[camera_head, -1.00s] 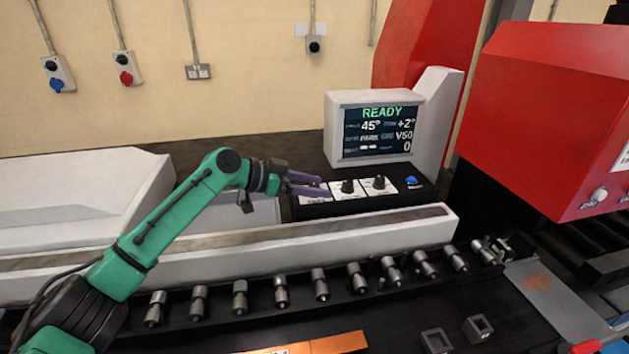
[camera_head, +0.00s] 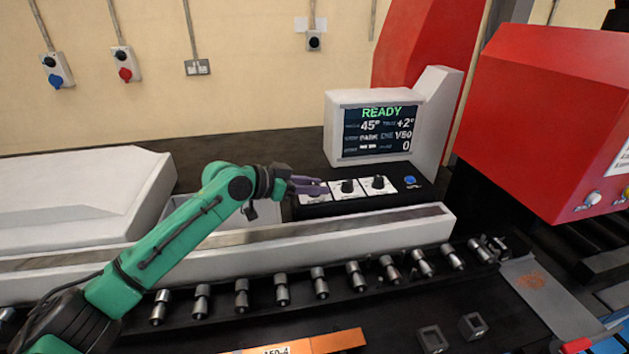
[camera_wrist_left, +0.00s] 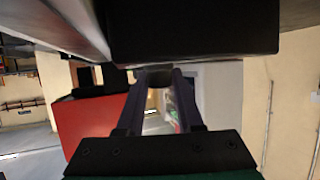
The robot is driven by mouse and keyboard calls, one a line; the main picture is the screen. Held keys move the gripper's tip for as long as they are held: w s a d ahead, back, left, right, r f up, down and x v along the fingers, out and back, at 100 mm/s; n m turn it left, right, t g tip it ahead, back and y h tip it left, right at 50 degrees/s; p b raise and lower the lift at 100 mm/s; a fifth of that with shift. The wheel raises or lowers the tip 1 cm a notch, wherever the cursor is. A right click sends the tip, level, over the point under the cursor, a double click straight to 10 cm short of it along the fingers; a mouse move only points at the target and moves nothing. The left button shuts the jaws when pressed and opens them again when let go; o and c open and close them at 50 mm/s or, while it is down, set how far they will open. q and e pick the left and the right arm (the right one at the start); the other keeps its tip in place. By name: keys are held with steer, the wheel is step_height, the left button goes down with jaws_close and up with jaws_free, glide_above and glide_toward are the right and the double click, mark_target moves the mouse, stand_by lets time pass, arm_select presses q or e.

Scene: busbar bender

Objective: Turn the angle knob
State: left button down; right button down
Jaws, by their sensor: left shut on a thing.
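The control panel (camera_head: 375,203) is a dark box with white label plates and a row of knobs. My left gripper (camera_head: 310,186) is at the leftmost plate, its purple fingers shut on the knob there, taken as the angle knob. The fingers hide most of that knob in the head view. In the left wrist view, a dark round piece sits between the fingertips (camera_wrist_left: 154,76). The other two black knobs (camera_head: 347,186) and (camera_head: 378,182) stand free to the right. The display (camera_head: 379,130) reads READY and 45°. My right gripper is not in view.
A blue button (camera_head: 410,180) is at the panel's right end. A long white rail (camera_head: 330,231) and a row of metal rollers (camera_head: 282,290) run in front of the panel. A red machine housing (camera_head: 545,120) stands at the right.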

arm_select(q)
steer(key=n+t+p, duration=0.1)
steer(key=n+t+y+p, duration=0.1)
steer(key=shift+s+d+r+p, duration=0.1)
steer(key=shift+r+p, duration=0.1)
steer(key=shift+p, duration=0.15)
steer(key=shift+n+t+y, duration=0.4)
steer(key=shift+n+y, duration=0.1)
steer(key=shift+f+n+t+y+p, duration=0.2)
steer(key=shift+n+t+y+p, duration=0.15)
steer(key=shift+n+t+y, duration=0.55)
steer(key=shift+n+y, duration=0.5)
steer(key=c, duration=0.6)
jaws_free()
